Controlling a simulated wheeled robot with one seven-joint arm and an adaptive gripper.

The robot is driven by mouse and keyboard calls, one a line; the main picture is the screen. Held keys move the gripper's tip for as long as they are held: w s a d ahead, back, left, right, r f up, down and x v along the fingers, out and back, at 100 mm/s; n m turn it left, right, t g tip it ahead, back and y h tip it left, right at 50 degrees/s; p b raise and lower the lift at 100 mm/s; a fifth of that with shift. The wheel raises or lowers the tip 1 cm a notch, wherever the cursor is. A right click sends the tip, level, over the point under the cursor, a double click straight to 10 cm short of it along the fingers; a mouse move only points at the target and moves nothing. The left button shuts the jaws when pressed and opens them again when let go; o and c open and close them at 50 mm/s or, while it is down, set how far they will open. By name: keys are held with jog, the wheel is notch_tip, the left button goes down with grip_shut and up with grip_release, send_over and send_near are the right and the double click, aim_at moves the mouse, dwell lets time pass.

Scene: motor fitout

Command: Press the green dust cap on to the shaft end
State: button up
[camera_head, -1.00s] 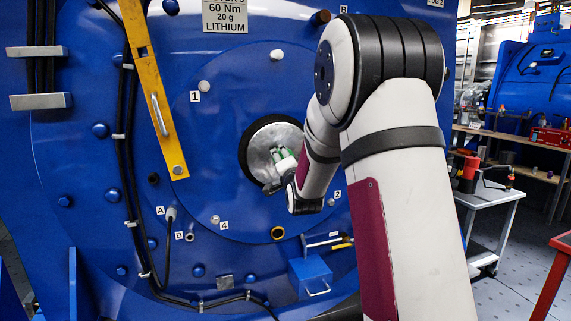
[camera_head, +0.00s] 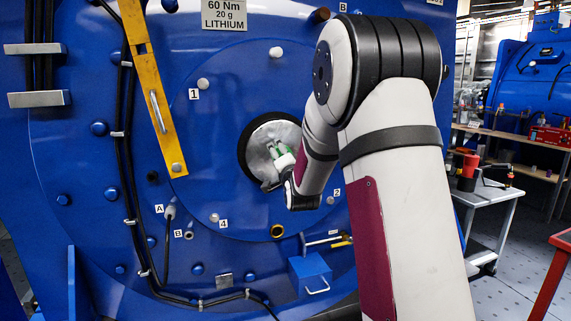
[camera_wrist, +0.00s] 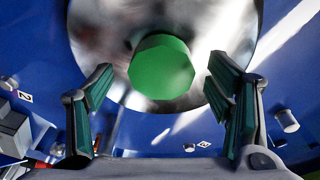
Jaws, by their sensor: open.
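The green dust cap (camera_wrist: 161,66) shows in the wrist view as a round, faceted piece in front of the shiny metal shaft end (camera_wrist: 215,35). The picture does not show whether it is pressed fully against the metal. My gripper (camera_wrist: 160,85) is open, with one dark green finger to the left of the cap and one to the right, both apart from it. In the head view my gripper (camera_head: 277,153) is in front of the round shaft end (camera_head: 262,134), which sits within a dark ring. The cap cannot be told clearly from the green fingers there.
A blue motor face (camera_head: 225,110) surrounds the shaft, with bolts and numbered labels. A yellow bar (camera_head: 153,100) is at upper left and black cables run down the left. A blue box (camera_head: 311,275) is below. A side table (camera_head: 490,195) stands at right.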

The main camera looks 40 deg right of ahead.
jog(key=v, duration=1.1)
jog(key=shift+s+a, duration=0.15)
jog(key=shift+s, duration=0.15)
jog(key=shift+a, duration=0.1)
jog(key=s+a+f+n+g+y, duration=0.35)
jog(key=s+a, duration=0.25)
jog(key=a, duration=0.2)
jog(key=s+a+f+n+g+y, duration=0.2)
jog(key=s+a+n+g, duration=0.25)
jog(key=s+a, duration=0.2)
jog(key=s+a+f+n+g+y, duration=0.1)
jog(key=s+a+n+g, duration=0.2)
jog(key=s, duration=0.6)
jog(key=s+a+f+n+g, duration=0.1)
jog(key=s+a+n+g, duration=0.2)
jog(key=s, duration=0.7)
jog(key=s+a+f+n+g+y, duration=0.1)
jog(key=s+a+n+g, duration=0.2)
jog(key=s, duration=0.6)
notch_tip(320, 180, up, 29)
jog(key=t+p, duration=0.4)
jog(key=p, duration=2.3)
jog(key=shift+s+d+r, duration=0.25)
jog(key=shift+s+d, duration=0.05)
jog(key=shift+d, duration=0.1)
